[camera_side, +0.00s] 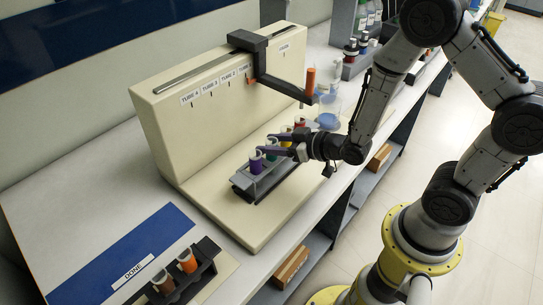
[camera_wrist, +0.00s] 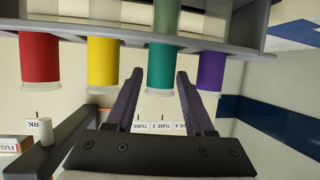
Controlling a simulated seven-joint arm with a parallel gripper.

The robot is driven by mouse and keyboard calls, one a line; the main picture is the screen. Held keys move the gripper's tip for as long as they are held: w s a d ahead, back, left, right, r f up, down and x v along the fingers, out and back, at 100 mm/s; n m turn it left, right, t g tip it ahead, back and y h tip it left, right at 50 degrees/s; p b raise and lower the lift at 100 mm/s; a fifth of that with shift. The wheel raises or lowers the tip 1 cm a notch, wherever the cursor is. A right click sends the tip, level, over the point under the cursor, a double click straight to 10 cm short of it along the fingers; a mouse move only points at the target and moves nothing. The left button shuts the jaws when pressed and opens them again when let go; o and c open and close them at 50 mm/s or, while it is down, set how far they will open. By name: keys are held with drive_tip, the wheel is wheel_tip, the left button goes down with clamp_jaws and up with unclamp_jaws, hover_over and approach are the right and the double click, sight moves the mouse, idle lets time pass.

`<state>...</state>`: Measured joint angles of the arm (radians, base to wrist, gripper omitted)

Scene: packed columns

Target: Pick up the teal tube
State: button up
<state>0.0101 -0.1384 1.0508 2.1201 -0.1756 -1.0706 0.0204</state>
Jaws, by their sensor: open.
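The teal tube (camera_wrist: 164,62) stands in the wrist view between a yellow tube (camera_wrist: 103,62) and a purple tube (camera_wrist: 210,64). My gripper (camera_wrist: 160,75) is open, with one finger on each side of the teal tube's capped end. I cannot tell whether either finger touches it. In the side view my gripper (camera_side: 272,145) reaches over the small grey rack (camera_side: 262,185) and partly hides the teal tube. The purple tube (camera_side: 256,163) stands at the near end of that rack. A red tube (camera_wrist: 39,57) is at the far left of the wrist view.
A cream panel (camera_side: 215,110) with tube labels stands behind the rack, and a dark overhead arm (camera_side: 285,88) juts from it. A second rack (camera_side: 190,285) by the DONE label holds a brown tube (camera_side: 163,282) and an orange tube (camera_side: 187,262). A beaker (camera_side: 328,112) stands beyond.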

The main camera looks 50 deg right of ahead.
clamp_jaws()
